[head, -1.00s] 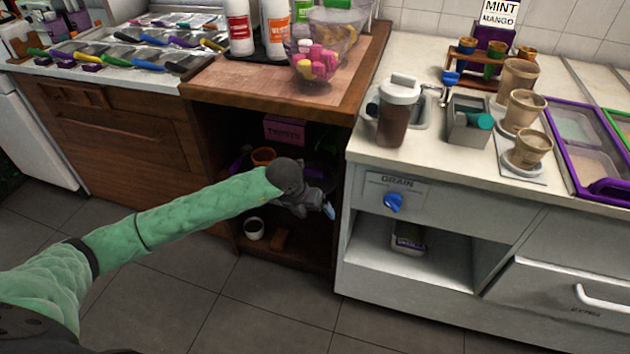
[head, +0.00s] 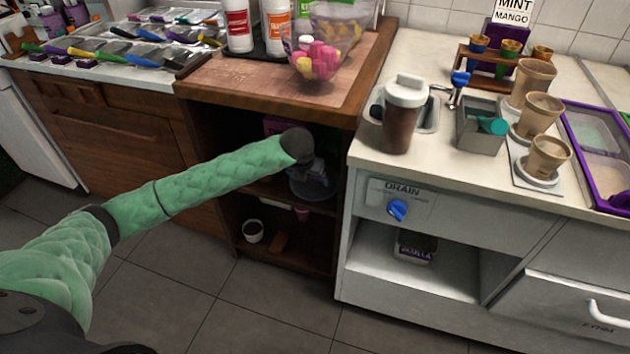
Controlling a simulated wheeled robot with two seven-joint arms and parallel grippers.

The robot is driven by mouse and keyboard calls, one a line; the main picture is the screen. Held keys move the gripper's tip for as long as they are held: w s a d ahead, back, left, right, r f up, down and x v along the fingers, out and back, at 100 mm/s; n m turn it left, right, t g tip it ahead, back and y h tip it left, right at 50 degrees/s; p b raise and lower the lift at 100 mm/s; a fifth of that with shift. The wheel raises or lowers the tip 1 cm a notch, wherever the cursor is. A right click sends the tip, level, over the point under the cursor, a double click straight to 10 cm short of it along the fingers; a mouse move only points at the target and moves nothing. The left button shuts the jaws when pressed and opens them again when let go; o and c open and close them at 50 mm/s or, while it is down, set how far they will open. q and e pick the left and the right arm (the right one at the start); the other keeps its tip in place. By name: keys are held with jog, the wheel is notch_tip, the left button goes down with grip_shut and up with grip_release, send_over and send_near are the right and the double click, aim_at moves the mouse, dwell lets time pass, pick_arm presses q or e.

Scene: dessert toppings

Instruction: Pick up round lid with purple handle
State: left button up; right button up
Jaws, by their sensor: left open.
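I cannot make out the round lid with the purple handle in the head view; the dark cabinet and my arm may hide it. My left arm, in a green quilted sleeve, reaches into the open wooden cabinet (head: 205,140). My left gripper (head: 313,184) is open inside it, at the upper shelf, pointing away from me. Its fingertips are dim and mostly hidden by the wrist, and I see nothing held. My right gripper is not in view.
A purple box (head: 274,125) stands partly hidden behind my arm. A white cup (head: 253,231) sits on the lower shelf. The wooden counter (head: 230,82) is above my arm, and the grey cabinet with the blue drain knob (head: 397,210) stands close on the right.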

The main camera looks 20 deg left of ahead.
aim_at(313, 182)
pick_arm(q)
jog(key=w, duration=0.4)
jog(key=shift+w+d, duration=0.1)
jog(key=shift+d, duration=0.05)
jog(key=shift+x, duration=1.1)
jog(key=shift+w+f, duration=0.25)
jog(key=shift+f, duration=0.15)
jog(key=c, duration=1.4)
